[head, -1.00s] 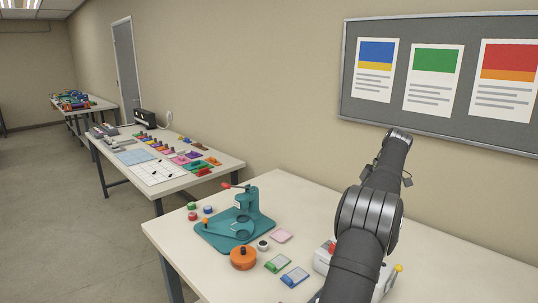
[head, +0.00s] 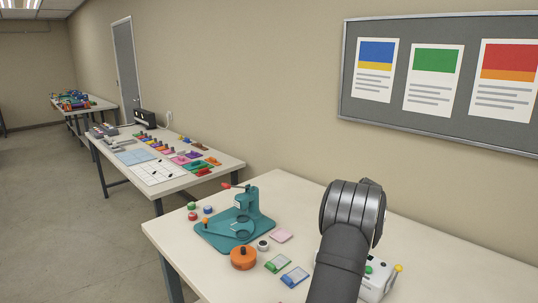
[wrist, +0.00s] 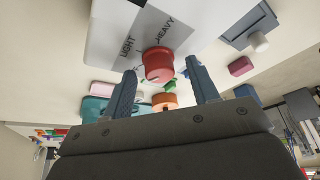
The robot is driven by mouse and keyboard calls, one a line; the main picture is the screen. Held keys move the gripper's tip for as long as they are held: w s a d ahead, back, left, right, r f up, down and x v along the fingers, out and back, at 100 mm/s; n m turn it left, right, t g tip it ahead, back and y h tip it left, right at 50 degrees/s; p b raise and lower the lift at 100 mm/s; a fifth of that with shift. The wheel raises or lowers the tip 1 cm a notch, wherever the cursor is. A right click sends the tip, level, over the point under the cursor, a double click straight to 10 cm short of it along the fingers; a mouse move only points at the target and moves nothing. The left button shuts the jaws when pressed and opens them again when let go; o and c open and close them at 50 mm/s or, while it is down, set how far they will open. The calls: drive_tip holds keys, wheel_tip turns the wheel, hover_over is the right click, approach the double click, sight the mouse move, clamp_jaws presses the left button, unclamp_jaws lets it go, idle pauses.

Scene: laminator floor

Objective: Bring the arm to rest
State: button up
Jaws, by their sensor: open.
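My gripper (wrist: 161,68) shows in the wrist view with its two dark fingers spread apart and nothing held between them. A red knob (wrist: 158,64) on a white box (wrist: 112,45) marked LIGHT and HEAVY appears beyond and between the fingers. I cannot tell the exact gap, but no finger visibly touches the knob. In the head view my arm (head: 345,250) rises from the bottom edge in front of the white box (head: 374,288), hiding part of it. The gripper itself is hidden in the head view.
A teal press (head: 235,225) stands on the near table (head: 460,260), with an orange round piece (head: 243,257) and small green and blue cards (head: 294,277) in front. The table's right side looks clear. A second table (head: 130,180) holds coloured pieces. A pinboard (head: 440,80) hangs behind.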

drive_tip(key=shift+s+m+t, duration=0.15)
drive_tip(key=shift+m+t, duration=0.25)
drive_tip(key=shift+m, duration=0.6)
drive_tip(key=m+t, duration=0.1)
drive_tip(key=m, duration=0.1)
drive_tip(key=m+t, duration=0.1)
drive_tip(key=m, duration=0.2)
drive_tip(key=shift+s+m+h, duration=0.1)
drive_tip(key=shift+m+h, duration=0.2)
drive_tip(key=shift+h, duration=0.1)
drive_tip(key=m+t+h, duration=0.1)
drive_tip(key=m, duration=0.3)
drive_tip(key=shift+a, duration=0.15)
drive_tip(key=shift+a+m+h, duration=0.1)
drive_tip(key=shift+m+h, duration=0.7)
drive_tip(key=shift+m, duration=1.2)
drive_tip(key=shift+t, duration=0.3)
drive_tip(key=n+y, duration=0.1)
drive_tip(key=n, duration=0.2)
drive_tip(key=shift+n+y, duration=0.3)
drive_tip(key=shift+n, duration=0.1)
drive_tip(key=n, duration=0.2)
drive_tip(key=n+g+y, duration=0.1)
drive_tip(key=n, duration=0.1)
drive_tip(key=shift+d+g, duration=0.2)
drive_tip(key=shift+g, duration=0.1)
drive_tip(key=shift+n, duration=0.5)
